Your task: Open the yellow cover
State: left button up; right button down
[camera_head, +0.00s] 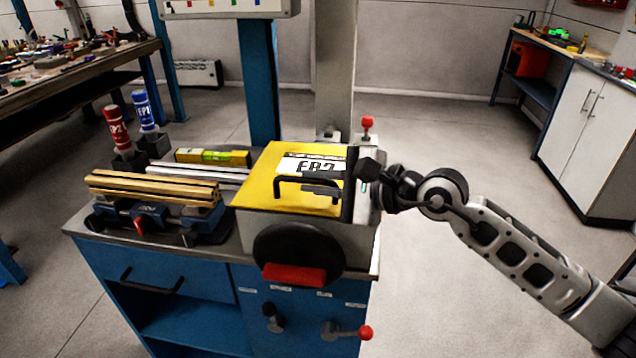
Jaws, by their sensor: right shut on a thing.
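The yellow cover (260,178) lies flat and closed on top of the grey machine housing (361,238). It carries a white label with black letters and a black bar handle (293,180) near its front. My right gripper (322,190) reaches in from the right over the cover. Its dark fingers are at the right part of the handle and shut on it. The dark fingers and dark handle overlap, so the exact contact is hard to see. My left gripper is not in view.
A black wheel with a red grip (294,273) is on the housing's front. A red-knobbed lever (367,124) stands behind. To the left are a vise with wooden bars (150,187), a yellow level (212,157) and two bottles. Open floor lies right of the cabinet.

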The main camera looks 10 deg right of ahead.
jog(key=w+d+r+m+g, duration=0.2)
jog(key=w+r, duration=0.4)
jog(key=r, duration=0.5)
jog(key=shift+w+r+m+g+p, duration=0.25)
jog(key=shift+m+g+p, duration=0.3)
jog(key=shift+m, duration=0.75)
